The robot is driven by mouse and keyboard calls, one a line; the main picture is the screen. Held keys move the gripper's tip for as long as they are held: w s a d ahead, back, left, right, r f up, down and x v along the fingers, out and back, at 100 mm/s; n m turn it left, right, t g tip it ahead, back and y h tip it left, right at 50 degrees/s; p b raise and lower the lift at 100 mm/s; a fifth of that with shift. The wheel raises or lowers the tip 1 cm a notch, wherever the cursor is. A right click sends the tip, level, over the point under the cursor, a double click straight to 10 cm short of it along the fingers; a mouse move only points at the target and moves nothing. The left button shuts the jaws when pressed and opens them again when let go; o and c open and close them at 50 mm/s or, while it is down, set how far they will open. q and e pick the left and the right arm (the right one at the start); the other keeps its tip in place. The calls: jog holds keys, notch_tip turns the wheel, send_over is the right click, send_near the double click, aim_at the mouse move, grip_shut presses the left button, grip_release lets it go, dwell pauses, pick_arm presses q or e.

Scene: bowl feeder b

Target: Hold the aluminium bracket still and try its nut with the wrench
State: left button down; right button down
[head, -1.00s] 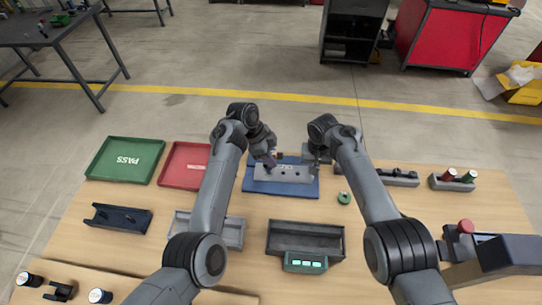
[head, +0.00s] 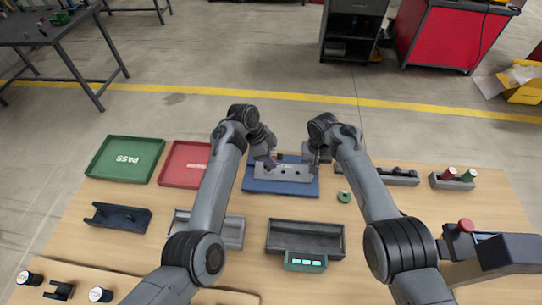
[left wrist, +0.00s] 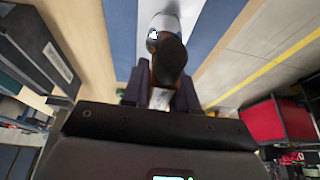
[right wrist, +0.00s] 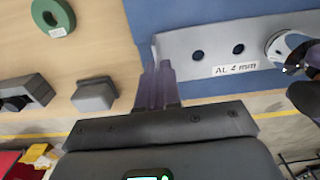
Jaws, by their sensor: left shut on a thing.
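The aluminium bracket (head: 290,174), a pale plate with round holes, lies on the blue mat (head: 260,187). Its label (right wrist: 235,69) reads "AL 2 mm" in the right wrist view. My left gripper (head: 270,161) is over the bracket's left part, shut on the wrench, whose dark rounded handle (left wrist: 173,56) stands between the fingers. The dark handle hides much of the working end. A ring-shaped metal part (right wrist: 275,45) shows on the bracket at the right wrist view's edge; the nut is not clear. My right gripper (right wrist: 160,88) has its close-set fingers at the bracket's end flange.
A green PASS tray (head: 103,174) and a red tray (head: 170,180) stand at left. A grey bin (head: 273,243) with a green-lit display is in front of the mat. A green ring (head: 344,197) lies to the mat's right.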

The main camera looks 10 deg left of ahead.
pick_arm(q)
jog(key=shift+f, duration=0.5)
dwell(0.3)
jog(key=shift+m+g, duration=0.5)
jog(key=shift+m, duration=0.7)
jog(key=shift+s, duration=0.1)
jog(key=shift+n+t, duration=0.3)
jog(key=shift+n, duration=0.4)
jog(key=shift+n+t, duration=0.3)
jog(key=shift+n, duration=0.4)
